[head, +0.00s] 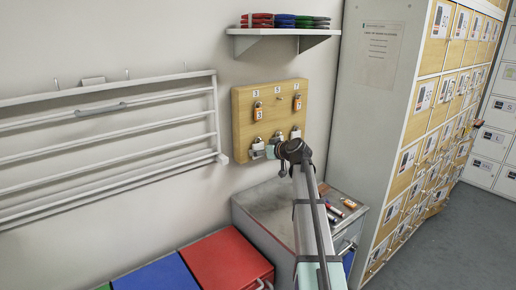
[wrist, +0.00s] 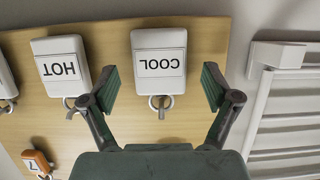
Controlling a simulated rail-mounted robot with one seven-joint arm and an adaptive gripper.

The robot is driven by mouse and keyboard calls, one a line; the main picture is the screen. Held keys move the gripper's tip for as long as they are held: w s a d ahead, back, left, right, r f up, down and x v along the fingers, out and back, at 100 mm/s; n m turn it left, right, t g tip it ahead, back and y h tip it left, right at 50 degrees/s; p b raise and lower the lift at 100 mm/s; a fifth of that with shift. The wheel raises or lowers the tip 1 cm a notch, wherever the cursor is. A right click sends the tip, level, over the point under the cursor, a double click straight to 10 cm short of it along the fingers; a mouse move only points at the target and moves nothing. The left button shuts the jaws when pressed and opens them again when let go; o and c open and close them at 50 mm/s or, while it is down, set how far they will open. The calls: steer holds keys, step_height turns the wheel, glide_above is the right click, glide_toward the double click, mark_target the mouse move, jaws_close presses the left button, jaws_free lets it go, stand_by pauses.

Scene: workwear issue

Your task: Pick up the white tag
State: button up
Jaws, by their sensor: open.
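White tags hang by rings along one edge of a wooden board. The white tag marked COOL (wrist: 159,58) shows upside down in the wrist view. My gripper (wrist: 160,90) is open, with one green-padded finger to each side of this tag's lower part and a gap on both sides. A white tag marked HOT (wrist: 61,64) hangs just outside the left finger. A third white tag (wrist: 5,80) is cut off by the left edge. In the head view a white tag (head: 257,148) shows low on the board, and my gripper partly hides that row.
The wooden board (head: 241,125) also holds orange tags (head: 258,112) higher up. A wall rack (head: 150,148) is close by on the left. A shelf (head: 282,33) is above, a grey cabinet (head: 265,215) below, and lockers (head: 425,110) stand right.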

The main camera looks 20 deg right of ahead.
steer(key=shift+w+f, duration=0.15)
steer(key=shift+w, duration=0.15)
steer(key=c, duration=1)
steer(key=shift+r+b, duration=0.25)
steer(key=shift+b, duration=0.4)
